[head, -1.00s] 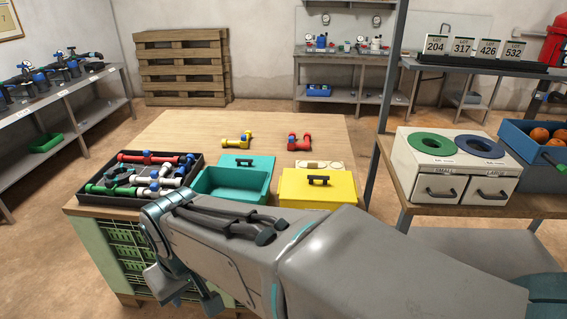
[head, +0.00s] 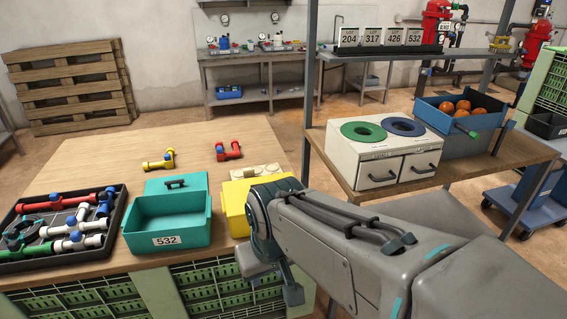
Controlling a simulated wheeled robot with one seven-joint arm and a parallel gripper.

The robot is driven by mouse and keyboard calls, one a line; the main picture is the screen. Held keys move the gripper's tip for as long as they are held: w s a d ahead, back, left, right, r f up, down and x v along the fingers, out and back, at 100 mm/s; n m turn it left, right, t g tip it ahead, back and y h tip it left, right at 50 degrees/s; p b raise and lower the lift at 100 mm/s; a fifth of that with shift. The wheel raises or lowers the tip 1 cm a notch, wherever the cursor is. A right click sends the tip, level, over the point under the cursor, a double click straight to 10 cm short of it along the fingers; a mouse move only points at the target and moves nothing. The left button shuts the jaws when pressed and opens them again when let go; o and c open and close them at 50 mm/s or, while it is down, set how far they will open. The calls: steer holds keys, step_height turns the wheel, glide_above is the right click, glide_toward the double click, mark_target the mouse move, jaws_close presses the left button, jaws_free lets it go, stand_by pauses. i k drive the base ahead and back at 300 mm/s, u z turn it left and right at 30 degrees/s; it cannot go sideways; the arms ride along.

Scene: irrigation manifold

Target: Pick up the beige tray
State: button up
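The beige tray (head: 256,171) is a small, flat, light piece with round recesses. In the head view it lies on the wooden table, just behind the yellow box (head: 234,203), which hides part of its near side. My gripper (head: 270,280) hangs at the table's front edge, in front of and below the yellow box, well apart from the tray. I see it from behind, and its fingertips are not clear enough to tell whether it is open.
A teal bin (head: 168,223) labelled 532 and a black tray of pipe fittings (head: 15,255) stand left of the yellow box. Yellow (head: 158,161) and red (head: 228,151) fittings lie farther back. A shelf post (head: 309,90) rises right of the table, beside a white two-drawer unit (head: 372,155).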

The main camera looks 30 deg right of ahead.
mark_target(271, 168)
steer(key=z, duration=0.4)
steer(key=i, duration=1)
steer(key=u, duration=0.05)
